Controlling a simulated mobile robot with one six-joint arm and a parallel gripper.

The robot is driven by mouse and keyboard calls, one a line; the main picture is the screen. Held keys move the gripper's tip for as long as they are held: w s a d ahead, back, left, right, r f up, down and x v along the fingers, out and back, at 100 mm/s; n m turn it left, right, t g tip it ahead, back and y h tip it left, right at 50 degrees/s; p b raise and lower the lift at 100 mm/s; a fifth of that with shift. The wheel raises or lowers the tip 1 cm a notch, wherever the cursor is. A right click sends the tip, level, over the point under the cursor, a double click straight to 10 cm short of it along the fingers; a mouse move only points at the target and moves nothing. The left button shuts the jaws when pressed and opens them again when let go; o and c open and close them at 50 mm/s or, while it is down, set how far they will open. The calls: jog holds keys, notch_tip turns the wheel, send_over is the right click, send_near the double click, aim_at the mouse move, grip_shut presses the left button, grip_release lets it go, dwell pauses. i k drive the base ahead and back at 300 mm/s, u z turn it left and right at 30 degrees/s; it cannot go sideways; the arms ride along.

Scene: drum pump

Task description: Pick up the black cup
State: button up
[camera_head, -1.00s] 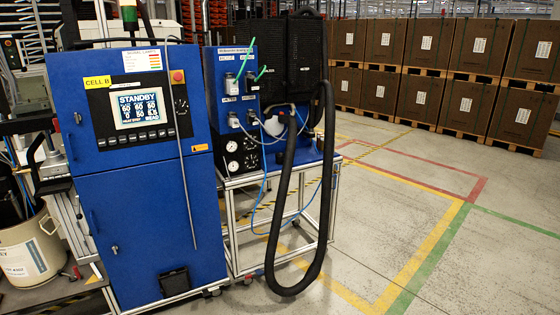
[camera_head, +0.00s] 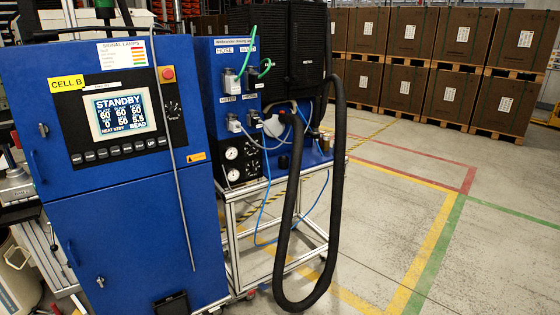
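I cannot clearly make out a black cup in the head view. Small dark items (camera_head: 326,144) sit on the blue-topped cart (camera_head: 238,193) behind the thick black hose, but they are too small and partly hidden to identify. A blue cabinet (camera_head: 130,215) marked CELL B stands at the left, with a screen (camera_head: 120,115) reading STANDBY. My gripper is not in view.
A thick black hose (camera_head: 338,190) loops from the cart down near the floor. A thin grey rod (camera_head: 172,150) crosses the cabinet front. A pale bucket (camera_head: 14,275) stands at lower left. Brown boxes (camera_head: 455,88) line the back. The floor at right is clear.

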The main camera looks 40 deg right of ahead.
aim_at(282, 162)
jog(key=u, duration=0.05)
jog(key=i, duration=1)
jog(key=u, duration=0.3)
